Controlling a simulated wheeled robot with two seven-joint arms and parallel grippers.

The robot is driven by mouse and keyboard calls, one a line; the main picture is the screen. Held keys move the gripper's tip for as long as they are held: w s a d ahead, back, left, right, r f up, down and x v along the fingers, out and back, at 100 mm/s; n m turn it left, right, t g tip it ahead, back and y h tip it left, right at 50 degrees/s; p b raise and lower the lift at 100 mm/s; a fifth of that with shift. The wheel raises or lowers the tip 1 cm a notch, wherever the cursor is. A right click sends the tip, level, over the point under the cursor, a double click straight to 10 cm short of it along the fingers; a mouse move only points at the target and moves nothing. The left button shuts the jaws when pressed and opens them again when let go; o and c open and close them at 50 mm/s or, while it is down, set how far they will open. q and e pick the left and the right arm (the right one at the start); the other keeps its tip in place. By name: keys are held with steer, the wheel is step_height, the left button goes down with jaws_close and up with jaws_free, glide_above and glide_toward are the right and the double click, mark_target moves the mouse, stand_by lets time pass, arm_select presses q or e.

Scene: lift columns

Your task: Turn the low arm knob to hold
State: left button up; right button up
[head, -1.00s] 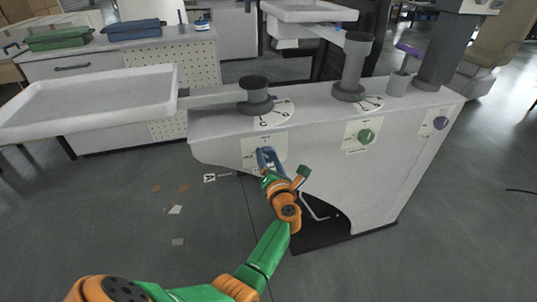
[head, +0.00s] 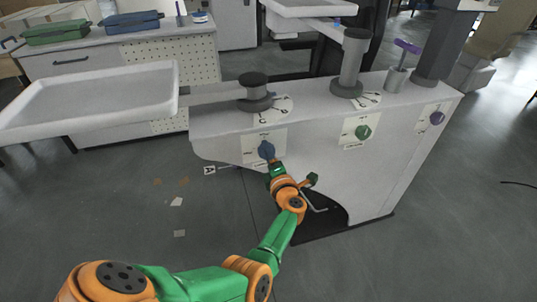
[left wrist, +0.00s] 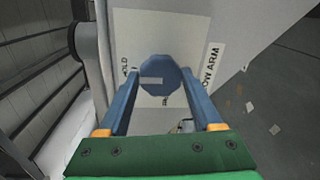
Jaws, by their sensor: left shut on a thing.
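The low arm knob (left wrist: 158,72) is blue and many-sided, on a white label plate (head: 249,147) on the front of the grey cabinet. A pale pointer bar on its face points left in the left wrist view, toward a word ending in "LD". The plate also reads "LOW ARM" along its right side there. My left gripper (head: 267,156) is at the knob in the head view. Its blue fingers in the left wrist view (left wrist: 160,90) are shut on the knob, one on each side. My right gripper is out of view.
A green knob (head: 363,132) and a purple knob (head: 437,118) sit to the right on the same cabinet front. A white tray (head: 90,98) on a swing arm juts out at the left. Paper scraps lie on the open floor below.

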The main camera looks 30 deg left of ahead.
arm_select(q)
steer(key=shift+f, duration=0.1)
stand_by(0.5)
steer(key=o, duration=1.4)
steer(key=shift+c, duration=0.2)
